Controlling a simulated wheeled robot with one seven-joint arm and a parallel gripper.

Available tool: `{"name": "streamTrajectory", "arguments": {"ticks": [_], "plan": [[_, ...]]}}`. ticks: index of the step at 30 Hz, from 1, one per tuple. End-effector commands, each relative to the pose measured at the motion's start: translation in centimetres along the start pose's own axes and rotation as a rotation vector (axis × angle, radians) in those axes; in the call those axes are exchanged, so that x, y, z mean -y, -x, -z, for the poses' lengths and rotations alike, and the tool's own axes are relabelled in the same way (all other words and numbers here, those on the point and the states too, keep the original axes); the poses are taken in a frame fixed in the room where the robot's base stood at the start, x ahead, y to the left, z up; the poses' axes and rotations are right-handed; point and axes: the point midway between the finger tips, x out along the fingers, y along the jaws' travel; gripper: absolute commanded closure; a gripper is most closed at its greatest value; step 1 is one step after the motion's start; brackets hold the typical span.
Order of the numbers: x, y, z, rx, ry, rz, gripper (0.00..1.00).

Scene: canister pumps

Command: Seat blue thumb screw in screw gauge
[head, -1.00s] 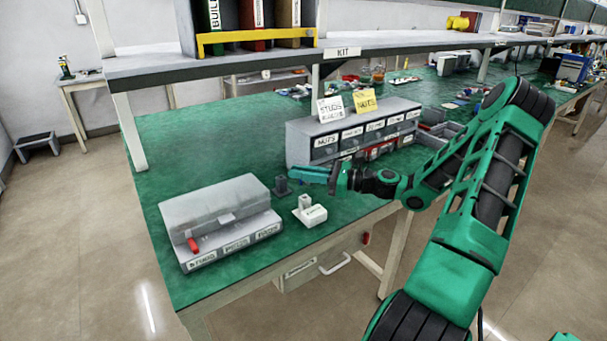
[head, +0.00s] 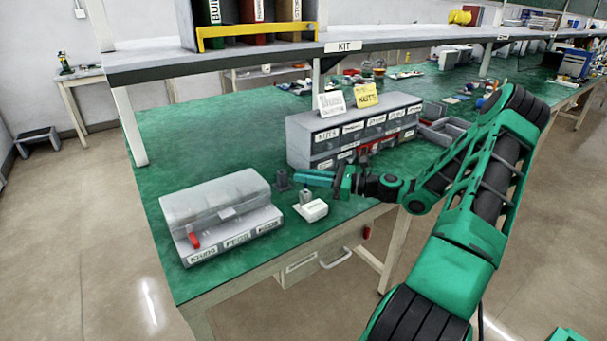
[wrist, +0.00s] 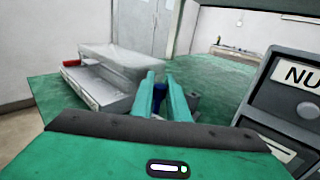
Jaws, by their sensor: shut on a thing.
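My gripper (head: 316,178) is shut on the blue thumb screw (wrist: 159,89), a small dark blue piece between the green fingers in the wrist view. The fingers point left, above the bench, and hide most of the screw. In the head view, a small dark grey post on a base (head: 282,181) stands just left of the fingertips. A white block with a label and a grey upright part (head: 314,211) stands below the fingertips in the picture. I cannot tell which of these two is the screw gauge. A grey piece (wrist: 193,100) shows right of the fingers in the wrist view.
A grey labelled drawer cabinet (head: 300,145) stands behind and right of my gripper. A case with a clear lid (head: 215,200) and a red latch sits at the left front. A shelf (head: 150,69) spans above the bench. Green bench top (head: 190,150) is free at the back left.

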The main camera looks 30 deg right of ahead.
Motion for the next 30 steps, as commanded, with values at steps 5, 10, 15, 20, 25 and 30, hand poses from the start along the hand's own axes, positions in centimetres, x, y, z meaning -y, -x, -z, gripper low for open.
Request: {"name": "streamTrajectory", "arguments": {"ticks": [5,10,15,20,25,30], "plan": [[0.0,-0.1,0.9,0.001,-0.001,-0.001,1.00],[0.0,0.0,1.6,0.001,0.000,-0.001,1.00],[-0.1,-0.1,2.1,0.000,0.001,-0.002,1.00],[-0.1,-0.1,2.3,0.000,0.001,-0.002,1.00],[-0.1,-0.1,2.3,0.000,0.001,-0.002,1.00],[-0.1,-0.1,2.3,0.000,0.001,-0.002,0.64]]}}
